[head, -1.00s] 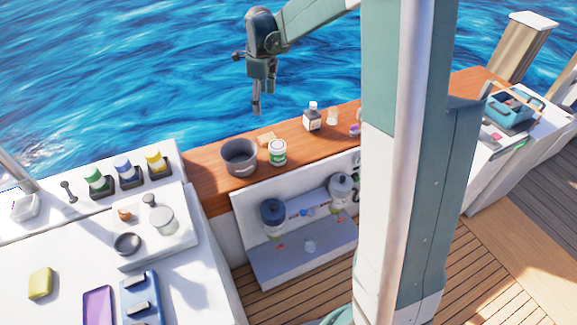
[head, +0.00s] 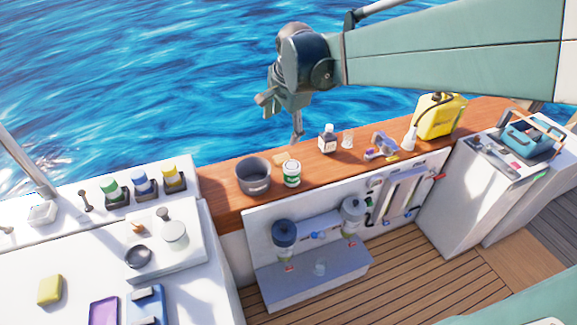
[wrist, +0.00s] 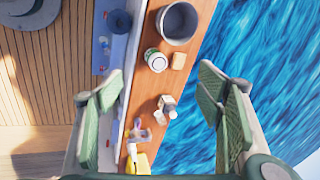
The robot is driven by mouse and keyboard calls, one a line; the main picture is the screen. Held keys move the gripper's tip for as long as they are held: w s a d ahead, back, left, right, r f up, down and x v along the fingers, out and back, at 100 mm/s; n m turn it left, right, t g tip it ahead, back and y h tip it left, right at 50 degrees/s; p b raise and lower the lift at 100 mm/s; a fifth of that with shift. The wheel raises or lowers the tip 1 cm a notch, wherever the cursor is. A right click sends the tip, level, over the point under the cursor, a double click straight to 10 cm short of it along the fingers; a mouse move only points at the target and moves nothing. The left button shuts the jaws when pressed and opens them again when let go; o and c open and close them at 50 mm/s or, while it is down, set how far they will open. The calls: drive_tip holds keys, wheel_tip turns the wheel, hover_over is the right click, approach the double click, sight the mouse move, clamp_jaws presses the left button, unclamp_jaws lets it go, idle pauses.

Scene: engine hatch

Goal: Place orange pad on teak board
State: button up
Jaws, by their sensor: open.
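A small orange-tan pad (head: 282,158) lies on the reddish-brown teak board (head: 222,197), behind a white and green can (head: 291,174). The pad also shows in the wrist view (wrist: 179,60), beside the can and the grey pot. My gripper (head: 297,136) hangs above the board's sea side, pointing down, to the right of the pad in the head view. In the wrist view the fingers of my gripper (wrist: 160,88) are wide apart with nothing between them but the board and its items well below.
A yellow pad (head: 50,290) lies on the white counter (head: 70,225) at left. Water lies beyond the board.

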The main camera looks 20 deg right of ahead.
drive_tip(key=s+a+f+n+t, duration=0.1)
drive_tip(key=s+a+n, duration=0.1)
drive_tip(key=s+n, duration=0.5)
drive_tip(key=s+a+f+n+t, duration=0.1)
drive_tip(key=s+n, duration=0.7)
drive_tip(key=s, duration=0.8)
drive_tip(key=shift+s+a+f+t, duration=0.15)
drive_tip(key=shift+s+a+t, duration=0.15)
drive_tip(key=shift+a+t, duration=0.25)
